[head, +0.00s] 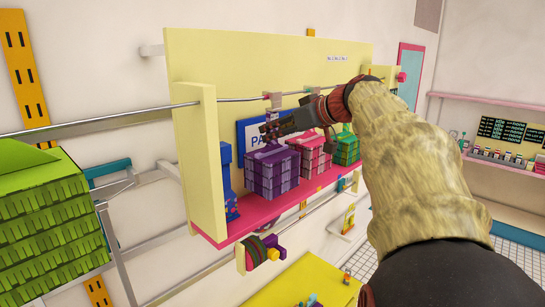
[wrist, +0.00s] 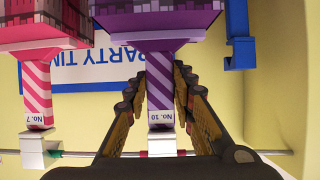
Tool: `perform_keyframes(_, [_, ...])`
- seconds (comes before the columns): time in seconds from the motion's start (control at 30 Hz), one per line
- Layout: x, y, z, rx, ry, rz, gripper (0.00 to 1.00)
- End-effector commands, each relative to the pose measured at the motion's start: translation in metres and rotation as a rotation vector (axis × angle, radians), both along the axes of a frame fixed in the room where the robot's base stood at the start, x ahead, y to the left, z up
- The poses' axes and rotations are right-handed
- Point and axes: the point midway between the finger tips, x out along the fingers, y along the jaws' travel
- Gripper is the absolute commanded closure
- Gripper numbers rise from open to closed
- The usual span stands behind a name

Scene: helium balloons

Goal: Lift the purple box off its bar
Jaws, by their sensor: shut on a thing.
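The purple box (head: 272,175) hangs above the pink shelf, left of a pink box (head: 312,155); I cannot tell whether its bottom touches the shelf. In the wrist view, which is upside down, the purple box (wrist: 155,22) is at the top. Its striped purple strap (wrist: 160,85), tagged No. 10, runs to a white hook (wrist: 162,143) at the thin metal bar (wrist: 70,153). My gripper (head: 272,131) is above the box, and in the wrist view its fingers (wrist: 166,68) are shut on the strap from both sides. The bar (head: 235,99) also shows in the head view.
The pink box's strap (wrist: 36,95), tagged No. 7, hangs close beside. A green box (head: 346,148) stands further right and a blue item (head: 227,185) is left. The yellow end panel (head: 200,165) closes the left side. Green crates (head: 45,220) are at far left.

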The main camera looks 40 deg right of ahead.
Motion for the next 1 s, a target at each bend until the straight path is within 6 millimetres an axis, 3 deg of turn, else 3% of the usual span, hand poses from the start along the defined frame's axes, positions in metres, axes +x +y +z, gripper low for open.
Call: perform_keyframes(1.0, [-0.01,-0.001,0.024,0.0,-0.001,-0.001,1.0])
